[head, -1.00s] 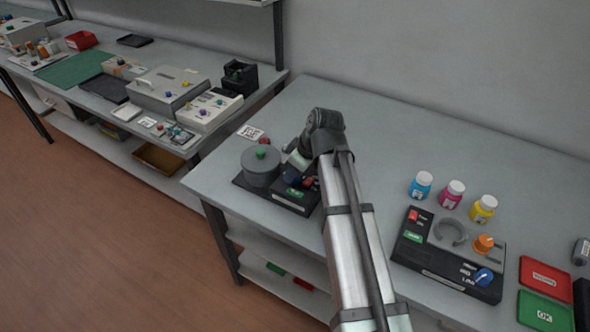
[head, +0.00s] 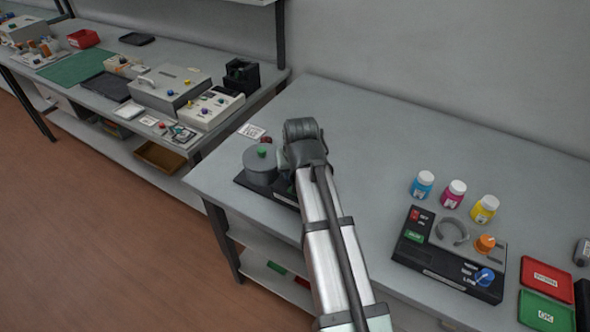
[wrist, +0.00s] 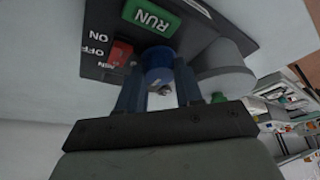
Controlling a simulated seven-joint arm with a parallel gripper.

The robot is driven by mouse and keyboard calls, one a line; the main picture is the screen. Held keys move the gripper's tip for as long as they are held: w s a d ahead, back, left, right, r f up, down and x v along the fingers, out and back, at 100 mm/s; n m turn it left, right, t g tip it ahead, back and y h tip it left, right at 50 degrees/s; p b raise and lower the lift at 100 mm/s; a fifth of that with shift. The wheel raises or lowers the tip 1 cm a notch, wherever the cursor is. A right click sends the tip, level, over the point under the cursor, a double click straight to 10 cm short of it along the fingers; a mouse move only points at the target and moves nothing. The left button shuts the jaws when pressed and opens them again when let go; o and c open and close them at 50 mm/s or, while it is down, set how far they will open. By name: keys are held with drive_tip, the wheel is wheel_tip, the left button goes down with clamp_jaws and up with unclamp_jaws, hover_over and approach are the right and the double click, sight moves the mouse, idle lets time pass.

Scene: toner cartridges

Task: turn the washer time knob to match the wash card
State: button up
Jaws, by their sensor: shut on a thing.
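The washer has a black base (head: 241,179) and a grey drum (head: 262,168) with a green lid knob (head: 262,152). It stands at the left end of the near table. In the wrist view its panel shows a green RUN label (wrist: 152,17), a red ON/OFF switch (wrist: 120,54) and the blue time knob (wrist: 157,57). My gripper (wrist: 158,82) is shut on the blue knob, one finger on each side. In the head view my arm hides the knob and most of the panel. The white wash card (head: 251,131) lies behind the washer; its print is too small to read.
A second black machine (head: 450,262) stands to the right on the table, with blue, magenta and yellow bottles (head: 453,194) behind it. Red (head: 546,276) and green (head: 544,311) trays lie at far right. The table's middle is clear.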

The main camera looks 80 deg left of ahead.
drive_tip(key=shift+m, duration=0.4)
drive_tip(key=o, duration=0.8)
drive_tip(key=shift+c, duration=0.2)
drive_tip(key=shift+r, duration=0.1)
drive_tip(key=v, duration=1.3)
drive_tip(key=shift+s+r, duration=0.25)
drive_tip(key=shift+r, duration=0.05)
